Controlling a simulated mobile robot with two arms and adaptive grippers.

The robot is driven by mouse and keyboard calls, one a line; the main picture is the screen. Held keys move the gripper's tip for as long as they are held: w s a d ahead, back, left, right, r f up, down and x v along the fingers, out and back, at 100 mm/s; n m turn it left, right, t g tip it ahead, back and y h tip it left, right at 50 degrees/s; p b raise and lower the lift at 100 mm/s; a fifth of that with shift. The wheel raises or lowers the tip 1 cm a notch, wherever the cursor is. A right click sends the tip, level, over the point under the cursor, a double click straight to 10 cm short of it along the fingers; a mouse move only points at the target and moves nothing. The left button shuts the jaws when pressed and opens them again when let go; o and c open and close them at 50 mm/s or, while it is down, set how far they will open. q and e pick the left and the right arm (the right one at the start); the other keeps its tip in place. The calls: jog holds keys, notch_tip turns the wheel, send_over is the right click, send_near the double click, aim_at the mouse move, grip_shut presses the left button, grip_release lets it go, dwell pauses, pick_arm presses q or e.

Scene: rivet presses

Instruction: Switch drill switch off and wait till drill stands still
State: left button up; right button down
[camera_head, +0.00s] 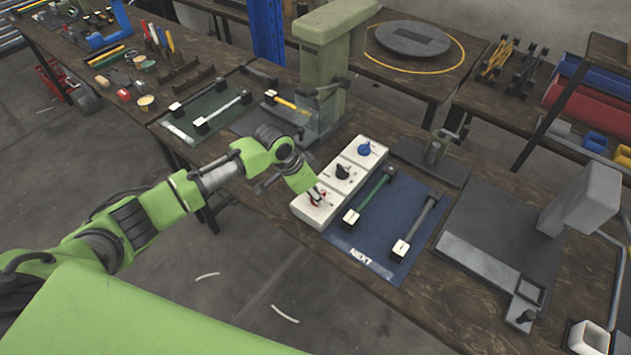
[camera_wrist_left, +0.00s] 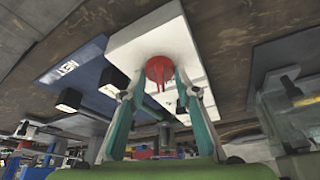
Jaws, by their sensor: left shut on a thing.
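A white switch panel (camera_head: 357,178) lies on the workbench with a blue, a black and a red knob in a row. The red knob (camera_wrist_left: 159,71) is at the near end of the panel. My left gripper (camera_wrist_left: 160,88) reaches down over that end and is shut on the red knob, with one finger on each side. In the head view the left gripper (camera_head: 318,197) hides most of the red knob. The black knob (camera_head: 343,172) and the blue knob (camera_head: 365,149) are free. My right gripper is not in view. I cannot tell which machine is the drill.
Right of the panel lies a blue mat (camera_head: 378,262) marked NEXT, with a green-handled and a grey-handled part on it. A pale green press (camera_head: 325,65) stands behind the panel. A grey machine (camera_head: 584,200) stands at the right. A dark green mat (camera_head: 203,115) with parts lies at the left.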

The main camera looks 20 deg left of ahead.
pick_arm(q)
jog(key=n+p, duration=0.2)
jog(key=p, duration=0.1)
jog(key=shift+s+d+r+n+y, duration=0.1)
jog(key=shift+d+r+n+y, duration=0.05)
jog(key=shift+r+n+y, duration=0.2)
jog(key=shift+f+n+t+y+p, duration=0.35)
jog(key=shift+n+t+y+p, duration=0.1)
jog(key=shift+n+p, duration=0.65)
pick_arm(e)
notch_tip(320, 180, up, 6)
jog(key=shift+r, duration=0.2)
pick_arm(q)
jog(key=o, duration=1.1)
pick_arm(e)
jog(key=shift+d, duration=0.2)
pick_arm(q)
jog(key=v, duration=1.2)
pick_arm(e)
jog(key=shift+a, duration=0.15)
